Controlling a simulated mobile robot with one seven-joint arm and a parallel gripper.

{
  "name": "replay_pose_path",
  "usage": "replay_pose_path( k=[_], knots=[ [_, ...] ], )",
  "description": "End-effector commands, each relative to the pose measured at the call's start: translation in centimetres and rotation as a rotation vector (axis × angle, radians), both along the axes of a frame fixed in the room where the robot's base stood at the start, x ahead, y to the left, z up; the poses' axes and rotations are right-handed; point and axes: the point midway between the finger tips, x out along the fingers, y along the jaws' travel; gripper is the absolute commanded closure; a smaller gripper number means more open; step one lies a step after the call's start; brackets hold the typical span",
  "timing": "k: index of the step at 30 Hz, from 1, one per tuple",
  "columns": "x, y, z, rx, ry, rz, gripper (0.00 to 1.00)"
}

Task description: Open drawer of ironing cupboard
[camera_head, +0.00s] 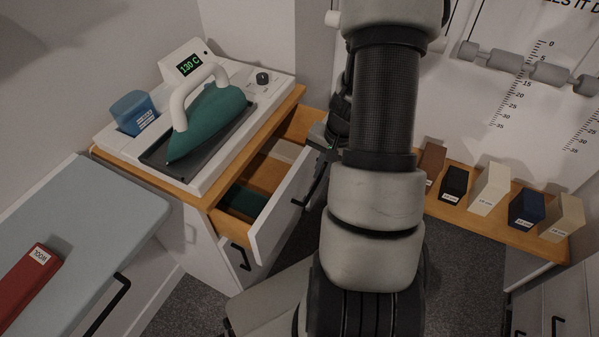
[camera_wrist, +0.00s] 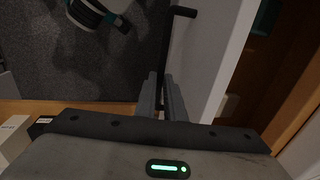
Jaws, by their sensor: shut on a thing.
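The ironing cupboard has a wooden top (camera_head: 209,196) and stands left of centre in the head view. Its drawer stands pulled out, with a white front (camera_head: 279,208) and a wooden inside. A teal item (camera_head: 243,200) and a pale item lie in the drawer. In the wrist view the white drawer front (camera_wrist: 222,55) runs beside a black bar handle (camera_wrist: 169,45). My gripper (camera_wrist: 165,88) is shut on this handle near its lower end. In the head view my arm hides most of the gripper.
A teal iron (camera_head: 210,120) rests on a station on the cupboard top, beside a blue container (camera_head: 133,112). An ironing board (camera_head: 85,215) with a red block (camera_head: 30,285) is at left. A wooden shelf with several blocks is at right. Carpet shows below the drawer.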

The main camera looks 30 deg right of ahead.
Motion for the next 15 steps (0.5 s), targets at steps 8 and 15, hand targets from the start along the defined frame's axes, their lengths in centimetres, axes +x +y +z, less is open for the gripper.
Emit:
replay_pose_path(
  k=[8, 15],
  knots=[
    [-4.9, -3.2, -0.3, 0.003, 0.001, -0.003, 1.0],
    [-7.0, -4.5, -0.1, 0.004, 0.001, 0.001, 1.0]
  ],
)
